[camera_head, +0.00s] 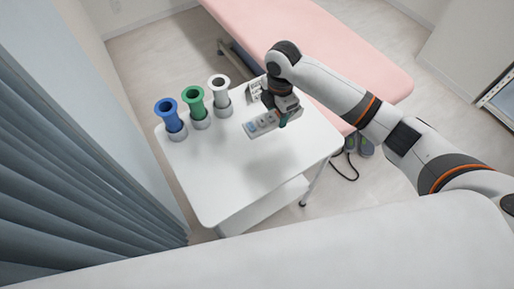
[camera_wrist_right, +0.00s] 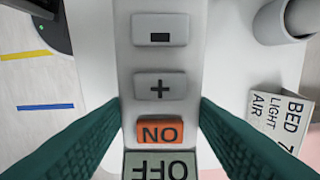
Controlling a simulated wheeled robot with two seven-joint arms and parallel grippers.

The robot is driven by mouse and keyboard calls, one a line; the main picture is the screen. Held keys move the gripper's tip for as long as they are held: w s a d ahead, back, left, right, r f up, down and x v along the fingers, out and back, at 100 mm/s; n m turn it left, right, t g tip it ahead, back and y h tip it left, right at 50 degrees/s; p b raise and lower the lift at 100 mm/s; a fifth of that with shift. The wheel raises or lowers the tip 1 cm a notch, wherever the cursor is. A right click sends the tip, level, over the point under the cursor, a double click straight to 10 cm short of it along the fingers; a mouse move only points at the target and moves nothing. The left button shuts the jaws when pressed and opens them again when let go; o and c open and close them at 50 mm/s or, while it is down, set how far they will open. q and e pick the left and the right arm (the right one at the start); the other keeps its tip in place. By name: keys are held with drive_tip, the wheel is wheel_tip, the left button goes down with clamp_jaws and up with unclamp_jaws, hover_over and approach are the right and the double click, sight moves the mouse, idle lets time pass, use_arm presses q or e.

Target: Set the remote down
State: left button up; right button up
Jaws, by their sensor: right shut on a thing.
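The remote (camera_head: 262,124) is a pale grey bar with several buttons. In the right wrist view the remote (camera_wrist_right: 124,60) shows minus, plus, an orange ON and a pale OFF button. My right gripper (camera_head: 284,118) is shut on it, with teal fingers on either side. The remote is over the far right part of the white table (camera_head: 225,190); a soft shadow lies on the top nearby, but I cannot tell the gap. A small white labelled piece (camera_head: 254,91) stands behind it, reading BED, LIGHT, AIR in the wrist view (camera_wrist_right: 281,112). My left gripper is out of view.
Blue (camera_head: 168,113), green (camera_head: 195,102) and white (camera_head: 219,89) flared tubes stand in grey cups at the table's far left. A pink bed (camera_head: 320,45) is behind. A blue-grey curtain (camera_head: 70,190) hangs left. The table's middle and front are clear.

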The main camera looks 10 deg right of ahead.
sight(274, 138)
drive_tip(key=shift+w+a+n, duration=0.1)
drive_tip(key=shift+w+n, duration=0.05)
drive_tip(key=shift+n, duration=0.15)
wheel_tip(274, 138, down, 10)
drive_tip(key=shift+r, duration=0.1)
idle(0.3)
drive_tip(key=o, duration=1.1)
drive_tip(key=shift+f, duration=0.2)
drive_tip(key=shift+c, duration=0.2)
wheel_tip(274, 138, up, 12)
drive_tip(key=shift+r, duration=0.2)
